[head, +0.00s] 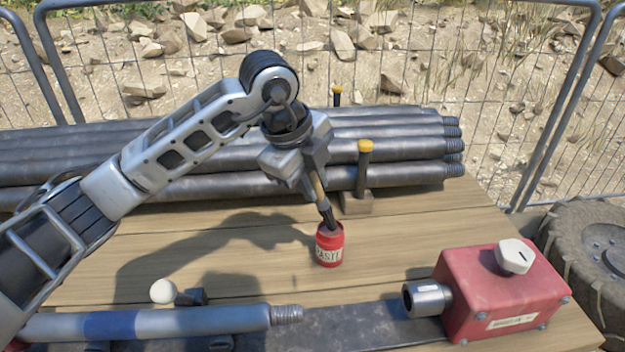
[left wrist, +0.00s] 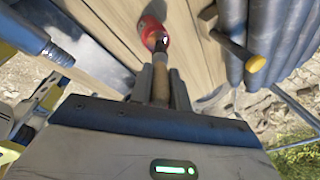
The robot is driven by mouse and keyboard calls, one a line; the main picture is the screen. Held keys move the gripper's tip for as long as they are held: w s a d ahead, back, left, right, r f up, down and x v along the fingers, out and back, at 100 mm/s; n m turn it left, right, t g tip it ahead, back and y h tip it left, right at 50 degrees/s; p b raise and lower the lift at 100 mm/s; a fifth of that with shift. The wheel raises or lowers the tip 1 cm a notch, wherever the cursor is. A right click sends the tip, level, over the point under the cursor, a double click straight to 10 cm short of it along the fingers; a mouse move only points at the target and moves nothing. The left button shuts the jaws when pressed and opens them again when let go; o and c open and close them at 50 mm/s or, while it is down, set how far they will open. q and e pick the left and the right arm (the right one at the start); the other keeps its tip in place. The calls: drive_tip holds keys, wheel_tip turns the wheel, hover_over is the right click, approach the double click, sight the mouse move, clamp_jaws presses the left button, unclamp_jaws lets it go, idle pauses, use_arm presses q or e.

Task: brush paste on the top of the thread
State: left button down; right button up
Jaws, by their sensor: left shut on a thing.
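My left gripper (head: 304,170) is shut on a brush (head: 318,192) with a wooden handle and dark lower end. The brush points down, slightly tilted, with its tip in the mouth of a red paste can (head: 329,251). How deep the tip goes is hidden. In the left wrist view the gripper (left wrist: 161,78) holds the brush handle, and the red can (left wrist: 150,27) is beyond it. A grey pipe with a blue band lies at the front; its thread (head: 287,314) points right. Whether paste is on the thread I cannot tell. My right gripper is not in view.
A red box (head: 507,292) with a metal socket (head: 424,299) and white knob stands at the right, facing the thread. Grey pipes (head: 400,150) are stacked behind, held by yellow-topped posts (head: 364,165). A white-knobbed clamp (head: 165,291) is beside the front pipe. A mesh fence stands behind.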

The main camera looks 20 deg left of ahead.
use_arm(q)
drive_tip(key=shift+f+b, duration=0.45)
drive_tip(key=shift+f, duration=0.15)
idle(1.2)
drive_tip(key=shift+r+p, duration=2.45)
drive_tip(key=shift+r, duration=1.15)
